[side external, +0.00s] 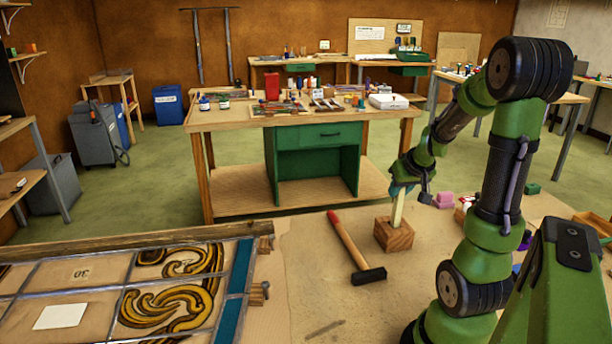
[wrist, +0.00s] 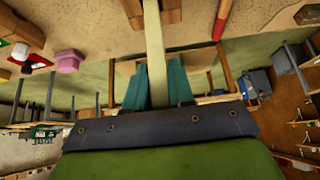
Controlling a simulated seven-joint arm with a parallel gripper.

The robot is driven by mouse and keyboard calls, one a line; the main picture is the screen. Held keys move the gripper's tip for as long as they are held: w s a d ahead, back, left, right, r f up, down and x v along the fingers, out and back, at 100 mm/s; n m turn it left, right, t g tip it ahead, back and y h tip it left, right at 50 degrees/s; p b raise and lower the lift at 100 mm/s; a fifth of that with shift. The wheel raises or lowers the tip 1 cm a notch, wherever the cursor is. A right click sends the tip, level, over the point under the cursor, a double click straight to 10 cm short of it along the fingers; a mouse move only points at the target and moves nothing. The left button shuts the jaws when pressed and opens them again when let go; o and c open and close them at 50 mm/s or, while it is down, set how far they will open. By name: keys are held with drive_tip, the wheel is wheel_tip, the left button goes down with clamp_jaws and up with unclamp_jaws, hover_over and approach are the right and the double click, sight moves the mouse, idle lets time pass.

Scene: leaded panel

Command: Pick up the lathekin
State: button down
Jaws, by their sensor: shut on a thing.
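The lathekin (side external: 398,211), a pale flat stick, stands nearly upright at the wooden block (side external: 393,238). Its lower end meets the block's top; I cannot tell how deep it sits in the block. My gripper (side external: 401,190) is shut on the lathekin's upper part, above the block. In the wrist view the lathekin (wrist: 154,45) runs from between the teal fingers of my gripper (wrist: 156,86) up to the block (wrist: 172,11) at the top edge. The fingers hide part of the stick.
A hammer (side external: 347,242) with a red-ended handle lies left of the block. The leaded panel (side external: 100,290) with its wooden frame fills the lower left. A pink piece (side external: 445,200) and other small items lie to the right, near my arm. Bare bench top lies in front of the block.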

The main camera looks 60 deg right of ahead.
wheel_tip(320, 180, up, 10)
drive_tip(key=shift+r, duration=0.1)
idle(0.4)
idle(0.4)
